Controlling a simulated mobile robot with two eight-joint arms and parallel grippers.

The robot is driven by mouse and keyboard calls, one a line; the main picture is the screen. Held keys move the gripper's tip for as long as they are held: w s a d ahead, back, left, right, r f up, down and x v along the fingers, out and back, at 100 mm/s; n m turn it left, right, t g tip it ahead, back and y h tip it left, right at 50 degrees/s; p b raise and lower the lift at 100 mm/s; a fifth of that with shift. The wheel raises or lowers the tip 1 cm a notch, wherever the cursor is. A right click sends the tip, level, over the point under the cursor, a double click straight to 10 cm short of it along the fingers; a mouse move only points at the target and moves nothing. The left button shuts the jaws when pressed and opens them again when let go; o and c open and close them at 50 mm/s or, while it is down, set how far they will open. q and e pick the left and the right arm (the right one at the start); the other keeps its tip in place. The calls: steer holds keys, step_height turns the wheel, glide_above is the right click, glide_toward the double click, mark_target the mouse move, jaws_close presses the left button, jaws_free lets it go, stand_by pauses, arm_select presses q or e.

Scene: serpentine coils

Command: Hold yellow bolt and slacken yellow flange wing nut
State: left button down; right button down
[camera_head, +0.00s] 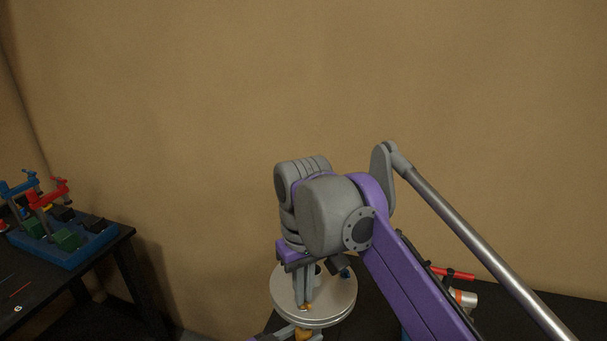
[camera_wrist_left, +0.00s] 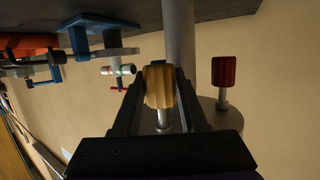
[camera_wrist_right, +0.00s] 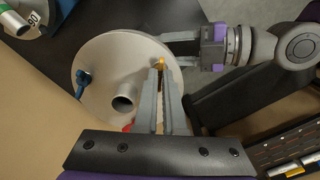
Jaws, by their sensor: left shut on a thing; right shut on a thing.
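A round silver flange (camera_head: 322,310) on a pipe shows low in the head view and in the right wrist view (camera_wrist_right: 105,60). My right gripper (camera_head: 304,303) reaches down to its upper face and is shut on the small yellow flange wing nut (camera_wrist_right: 157,65) near the rim. The fingers hide most of the nut. My left gripper (camera_wrist_left: 160,88) is below the flange, shut on the ribbed yellow bolt (camera_wrist_left: 159,86). The bolt's grey shank shows below its head in the left wrist view. In the head view the left gripper is mostly cut off at the bottom edge.
A red bolt (camera_wrist_left: 225,72) stands beside the yellow one. A blue wing nut (camera_wrist_right: 83,80) sits on the flange's far side, near the pipe stub (camera_wrist_right: 124,103). A table at the left holds a blue tray (camera_head: 75,255) with clamps. A red-handled tool (camera_head: 455,273) lies at the right.

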steer(key=shift+f+n, duration=0.2)
steer(key=shift+n, duration=0.5)
steer(key=n, duration=0.4)
steer(key=shift+n, duration=0.4)
steer(key=shift+n, duration=0.6)
arm_select(q)
steer(key=shift+f, duration=0.1)
arm_select(e)
steer(key=c, duration=1.1)
jaws_free()
arm_select(q)
steer(key=shift+s, duration=0.1)
arm_select(e)
steer(key=shift+o, duration=0.3)
steer(key=shift+r, duration=2.35)
